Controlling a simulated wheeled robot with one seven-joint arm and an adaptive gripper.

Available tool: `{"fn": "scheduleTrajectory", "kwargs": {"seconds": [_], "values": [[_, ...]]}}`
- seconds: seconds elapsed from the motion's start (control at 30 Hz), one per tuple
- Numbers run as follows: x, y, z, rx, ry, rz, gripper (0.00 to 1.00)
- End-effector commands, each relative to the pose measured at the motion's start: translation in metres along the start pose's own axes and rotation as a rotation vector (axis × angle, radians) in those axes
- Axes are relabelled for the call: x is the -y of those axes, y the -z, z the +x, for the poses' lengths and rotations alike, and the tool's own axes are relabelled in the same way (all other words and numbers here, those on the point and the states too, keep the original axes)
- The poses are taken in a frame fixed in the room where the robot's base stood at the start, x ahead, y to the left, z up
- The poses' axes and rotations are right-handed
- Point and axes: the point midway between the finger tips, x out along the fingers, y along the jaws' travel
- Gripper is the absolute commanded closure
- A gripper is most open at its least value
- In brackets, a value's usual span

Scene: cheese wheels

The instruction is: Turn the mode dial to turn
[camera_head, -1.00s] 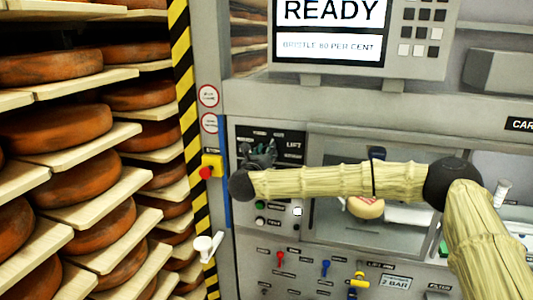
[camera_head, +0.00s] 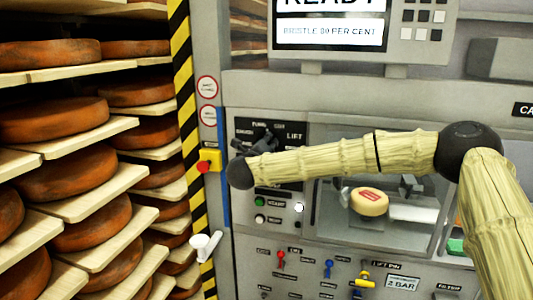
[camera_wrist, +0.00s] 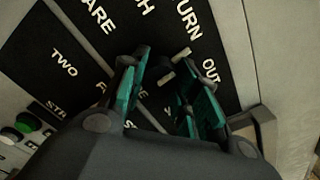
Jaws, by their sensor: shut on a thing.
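The mode dial (camera_wrist: 164,80) sits on a black label plate (camera_wrist: 85,45) on the machine front. In the wrist view, pale words, TURN and OUT among them, fan out around it. My gripper (camera_wrist: 160,84) is shut on the dial, with a teal-padded finger on either side. The fingers hide most of the knob, so I cannot tell exactly which word it points at. In the head view my gripper (camera_head: 262,145) is dark and small against the plate, at the end of my arm, and covers the dial.
A red button on a yellow box (camera_head: 208,161) is left of the plate. Green and white buttons (camera_head: 261,202) lie below my wrist. Coloured levers (camera_head: 281,260) line the lower panel. A window shows a cheese wheel (camera_head: 369,202). Racks of cheese wheels (camera_head: 60,120) fill the left.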

Motion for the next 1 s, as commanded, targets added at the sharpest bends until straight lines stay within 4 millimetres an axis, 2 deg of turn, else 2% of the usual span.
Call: {"fn": "scheduleTrajectory", "kwargs": {"seconds": [0.4,0.97,1.0], "values": [[-0.0012,0.0018,-0.0001,-0.001,0.000,-0.208,0.94],[-0.0010,0.0018,-0.0002,-0.002,-0.002,-0.242,0.94],[-0.0010,0.0018,-0.0002,-0.002,-0.002,-0.242,0.66]]}}
